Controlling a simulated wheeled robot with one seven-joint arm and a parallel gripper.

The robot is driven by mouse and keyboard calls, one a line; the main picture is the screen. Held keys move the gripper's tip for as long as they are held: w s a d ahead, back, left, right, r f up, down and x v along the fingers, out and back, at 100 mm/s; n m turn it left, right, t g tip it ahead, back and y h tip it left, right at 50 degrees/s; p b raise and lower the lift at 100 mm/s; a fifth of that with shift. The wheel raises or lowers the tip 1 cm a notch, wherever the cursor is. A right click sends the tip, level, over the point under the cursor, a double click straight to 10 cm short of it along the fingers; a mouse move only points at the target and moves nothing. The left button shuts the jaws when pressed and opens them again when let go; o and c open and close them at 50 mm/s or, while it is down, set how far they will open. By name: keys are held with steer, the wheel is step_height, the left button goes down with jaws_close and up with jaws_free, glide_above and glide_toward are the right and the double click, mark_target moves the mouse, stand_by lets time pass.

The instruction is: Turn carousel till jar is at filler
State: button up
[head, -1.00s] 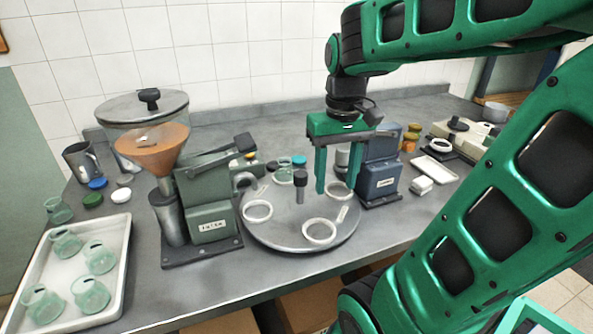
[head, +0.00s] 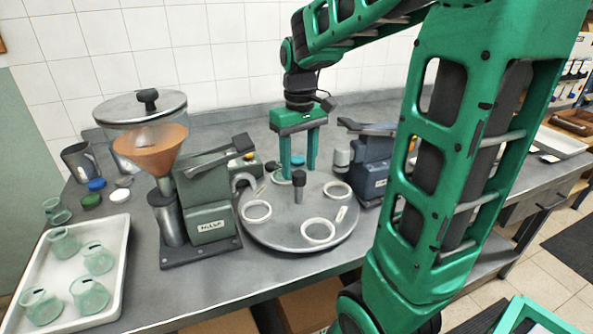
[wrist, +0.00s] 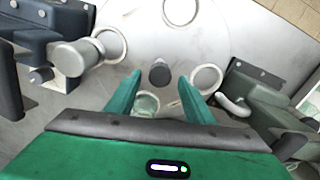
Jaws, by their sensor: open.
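The round grey carousel (head: 275,237) has white ring seats and a dark upright knob (head: 298,188) at its centre. A clear glass jar (head: 277,176) stands at its back edge, partly hidden by a finger. The wrist view shows the jar (wrist: 147,104) low between my fingers. The grey-green filler (head: 208,190), with an orange-filled hopper, stands left of the carousel; the seat near its spout looks empty. My gripper (head: 298,172) is open, pointing down over the back of the carousel. In the wrist view the knob (wrist: 159,73) lies between the fingertips; contact cannot be told.
A blue machine (head: 372,170) stands right of the carousel. A white tray (head: 120,262) with several glass jars is at the left. Coloured lids (head: 92,200) and a dark mug (head: 78,160) sit behind it. My arm hides the counter's right part.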

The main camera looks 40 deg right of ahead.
mark_target(299, 190)
steer(key=shift+f, duration=1.1)
jaws_close()
steer(key=shift+d, duration=0.1)
steer(key=shift+a, duration=0.2)
